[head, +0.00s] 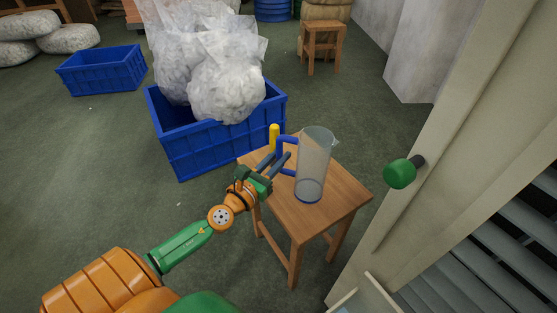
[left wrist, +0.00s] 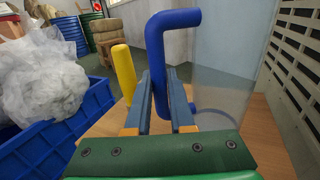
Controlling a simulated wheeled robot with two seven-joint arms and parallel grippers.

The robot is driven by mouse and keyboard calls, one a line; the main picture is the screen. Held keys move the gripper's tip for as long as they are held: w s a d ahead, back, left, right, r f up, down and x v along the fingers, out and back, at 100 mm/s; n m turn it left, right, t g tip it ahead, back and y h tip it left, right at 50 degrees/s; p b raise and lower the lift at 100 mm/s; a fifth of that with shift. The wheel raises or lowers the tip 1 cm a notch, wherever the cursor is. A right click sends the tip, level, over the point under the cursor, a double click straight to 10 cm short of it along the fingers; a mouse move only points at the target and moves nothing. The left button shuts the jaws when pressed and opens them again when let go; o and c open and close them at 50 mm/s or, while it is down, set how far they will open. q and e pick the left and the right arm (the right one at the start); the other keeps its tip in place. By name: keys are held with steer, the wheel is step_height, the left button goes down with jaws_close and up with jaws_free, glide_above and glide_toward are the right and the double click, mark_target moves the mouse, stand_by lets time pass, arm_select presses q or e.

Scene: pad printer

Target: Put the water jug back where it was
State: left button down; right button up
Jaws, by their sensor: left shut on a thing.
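The water jug (head: 314,165) is a clear, tall cylinder with a blue base and a blue handle (head: 287,139). It is upright at the top of the wooden stool (head: 330,207); I cannot tell whether its base touches the wood. My left gripper (head: 281,160) reaches in from the left and is shut on the handle. In the left wrist view, the two fingers (left wrist: 160,85) close around the blue handle (left wrist: 176,19), with the clear jug body (left wrist: 224,60) to its right. My right gripper is not in view.
A yellow upright piece (head: 274,136) is close beside the fingers. A blue crate (head: 190,150) with filled plastic bags stands left of the stool. A pale panel with a green knob (head: 399,174) is close on the right. Another blue crate (head: 100,72) sits farther back.

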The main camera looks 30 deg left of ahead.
arm_select(q)
steer(key=shift+f, duration=0.15)
steer(key=c, duration=0.8)
jaws_free()
